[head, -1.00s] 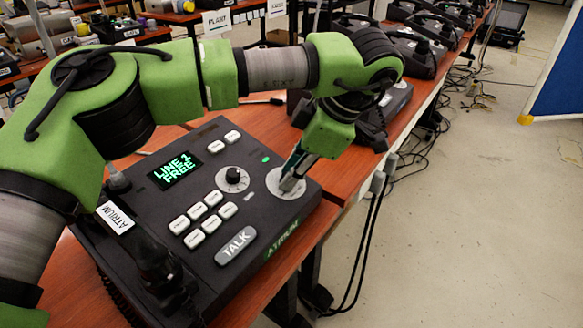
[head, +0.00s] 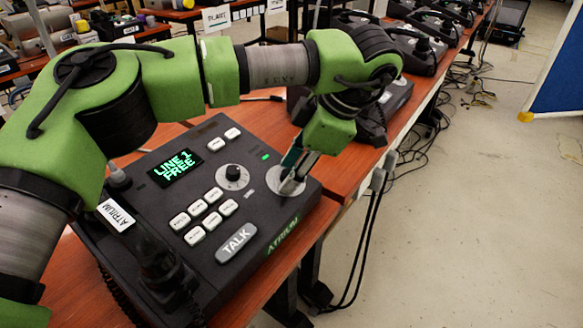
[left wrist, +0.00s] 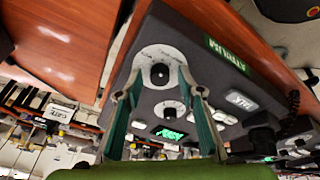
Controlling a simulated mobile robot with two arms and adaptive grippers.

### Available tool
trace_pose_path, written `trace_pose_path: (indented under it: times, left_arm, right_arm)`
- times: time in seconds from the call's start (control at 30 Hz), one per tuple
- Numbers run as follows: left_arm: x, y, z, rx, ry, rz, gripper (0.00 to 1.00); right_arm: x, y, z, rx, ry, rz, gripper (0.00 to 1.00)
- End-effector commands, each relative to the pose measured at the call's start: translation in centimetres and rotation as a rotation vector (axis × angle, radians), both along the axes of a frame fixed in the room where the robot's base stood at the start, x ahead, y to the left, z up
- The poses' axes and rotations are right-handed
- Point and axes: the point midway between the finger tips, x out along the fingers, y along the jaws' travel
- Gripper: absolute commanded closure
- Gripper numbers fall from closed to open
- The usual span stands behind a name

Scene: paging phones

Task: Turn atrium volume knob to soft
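The black ATRIUM phone console (head: 150,215) lies on the wooden table. It has a round pale dial plate (head: 273,181) at its right side and a smaller dial with a black knob (head: 233,173) near its middle. My left gripper (head: 290,185) points down over the right dial and hides its knob in the head view. In the left wrist view, the black knob (left wrist: 160,74) on the larger pale plate shows between the open fingertips of my left gripper (left wrist: 162,82). I cannot tell whether they touch it. The dial markings are too small to read. My right gripper is not in view.
The console's lit screen (head: 175,168) reads LINE 1 FREE. White buttons, a TALK key (head: 236,242) and a handset (head: 160,268) are beside the dials. Other phones (head: 395,98) stand behind on the table. Cables hang off the right edge; the floor there is open.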

Motion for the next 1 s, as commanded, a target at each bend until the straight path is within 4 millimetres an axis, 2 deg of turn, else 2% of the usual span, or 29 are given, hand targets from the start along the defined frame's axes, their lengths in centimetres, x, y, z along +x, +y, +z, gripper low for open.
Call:
trace_pose_path:
  times: [0.13,0.27,0.5,0.7,0.8,1.0]
  left_arm:
    - [0.0,-0.1,0.3,0.0,-0.001,0.0,0.65]
    - [-0.2,-0.8,1.7,0.001,-0.004,-0.001,0.65]
    - [-1.2,-2.9,6.3,-0.001,-0.004,-0.001,0.65]
    - [-1.8,-4.3,9.4,0.002,-0.004,0.001,0.65]
    - [-2.0,-4.6,10.3,0.001,-0.001,0.001,0.65]
    - [-2.1,-4.9,10.8,0.001,-0.001,0.0,0.65]
  right_arm:
    - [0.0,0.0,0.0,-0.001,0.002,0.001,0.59]
    - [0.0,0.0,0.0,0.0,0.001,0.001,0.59]
    - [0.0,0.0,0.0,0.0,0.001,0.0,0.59]
    - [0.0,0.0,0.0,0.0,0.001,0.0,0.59]
    - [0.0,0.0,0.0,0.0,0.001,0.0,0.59]
    - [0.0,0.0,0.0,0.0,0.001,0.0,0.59]
